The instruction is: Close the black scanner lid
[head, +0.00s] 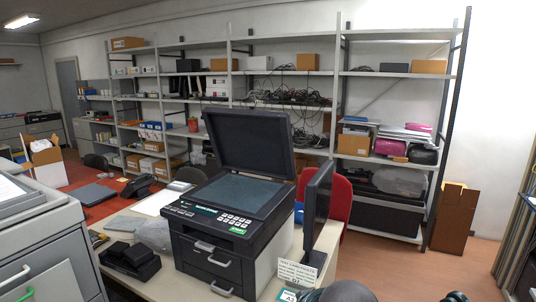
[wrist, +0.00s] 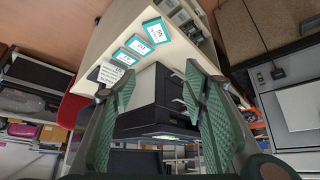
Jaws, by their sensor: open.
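The black scanner (head: 215,240) stands on a light desk. Its black lid (head: 250,140) is raised, standing nearly upright and tilted back from its hinge at the rear. The glass bed (head: 238,194) is uncovered behind the button panel (head: 208,216). In the wrist view, where the room appears turned over, the scanner body (wrist: 150,112) shows between and beyond the fingers; I cannot clearly make out the lid there. My gripper (wrist: 158,80) is open with nothing between its fingers. It is apart from the scanner; in the head view I cannot make out its fingers clearly.
A thin dark monitor (head: 319,207) stands right of the scanner, near the raised lid. A sign (head: 298,272) sits in front of it. A black device (head: 130,262) lies left of the scanner. A grey cabinet (head: 45,245) is at far left, and a red chair (head: 338,205) is behind.

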